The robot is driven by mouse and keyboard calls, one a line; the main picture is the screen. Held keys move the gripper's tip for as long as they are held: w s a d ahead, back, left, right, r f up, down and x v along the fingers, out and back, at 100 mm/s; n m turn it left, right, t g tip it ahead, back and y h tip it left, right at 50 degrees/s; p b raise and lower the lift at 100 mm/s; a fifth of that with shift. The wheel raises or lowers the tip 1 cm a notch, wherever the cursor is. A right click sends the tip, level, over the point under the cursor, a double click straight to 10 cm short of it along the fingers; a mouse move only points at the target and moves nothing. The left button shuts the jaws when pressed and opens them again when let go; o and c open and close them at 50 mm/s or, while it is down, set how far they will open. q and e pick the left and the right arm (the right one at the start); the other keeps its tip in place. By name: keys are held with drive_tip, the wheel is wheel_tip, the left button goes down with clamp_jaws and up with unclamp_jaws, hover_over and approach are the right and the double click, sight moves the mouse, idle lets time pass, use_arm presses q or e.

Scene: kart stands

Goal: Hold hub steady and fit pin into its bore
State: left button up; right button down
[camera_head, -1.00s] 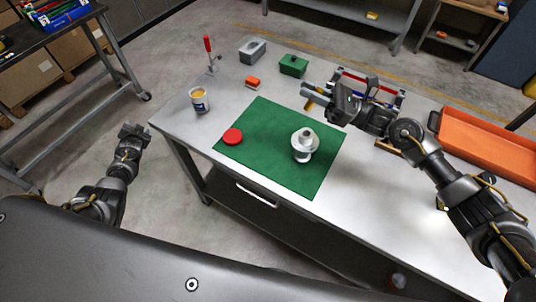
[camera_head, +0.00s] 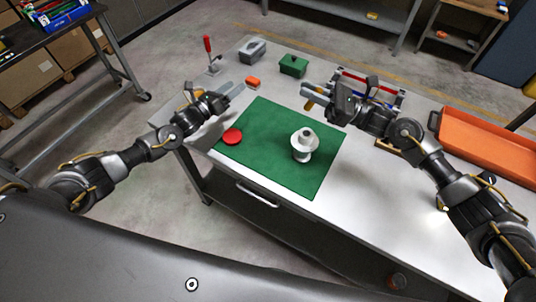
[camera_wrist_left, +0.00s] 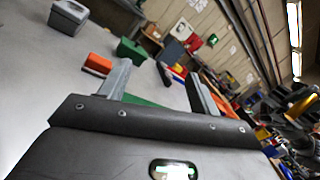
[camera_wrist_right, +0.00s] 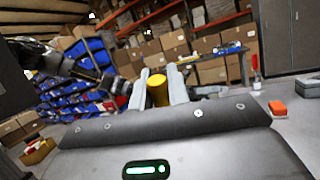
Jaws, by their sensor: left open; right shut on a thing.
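The white and grey hub (camera_head: 304,146) stands upright on the green mat (camera_head: 262,168), right of its middle. My right gripper (camera_head: 311,96) is shut on a brass-yellow pin (camera_head: 309,105), held above the table behind the hub and apart from it. The pin also shows between the fingers in the right wrist view (camera_wrist_right: 157,89). My left gripper (camera_head: 236,88) is open and empty, above the table near the mat's far left corner, away from the hub. Its two spread fingers show in the left wrist view (camera_wrist_left: 158,88). The hub's bore is too small to make out.
A red disc (camera_head: 232,136) lies on the mat's left part. An orange block (camera_head: 253,82), a grey box (camera_head: 252,50), a green box (camera_head: 293,65) and a red-handled tool (camera_head: 209,52) stand at the back. An orange tray (camera_head: 480,150) is at the right.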

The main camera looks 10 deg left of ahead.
sight(304, 146)
use_arm(q)
drive_tip(key=s+d+f+m+g+h, duration=0.1)
drive_tip(key=s+d+m, duration=0.1)
drive_tip(key=s+d, duration=0.1)
drive_tip(key=s+d+f+m+g+h, duration=0.1)
drive_tip(key=s+d+f+m, duration=0.1)
drive_tip(key=s+d, duration=0.1)
drive_tip(key=s+d+f+m+g+h, duration=0.1)
drive_tip(key=s+d+f+m+g, duration=0.1)
drive_tip(key=s+d, duration=0.2)
drive_tip(key=shift+d+f+m+h, duration=0.2)
drive_tip(key=shift+d+m+h, duration=0.2)
drive_tip(key=shift+d, duration=0.05)
drive_tip(key=s+d+f+m+g, duration=0.1)
drive_tip(key=s, duration=0.1)
drive_tip(key=s+d+f+m+g+h, duration=0.1)
drive_tip(key=s+d, duration=0.1)
drive_tip(key=s, duration=0.1)
drive_tip(key=s+d+m+g, duration=0.1)
drive_tip(key=s+d+m, duration=0.1)
drive_tip(key=s, duration=0.1)
drive_tip(key=shift+d+f+h, duration=0.2)
drive_tip(key=shift+f+h, duration=0.2)
drive_tip(key=x, duration=1.2)
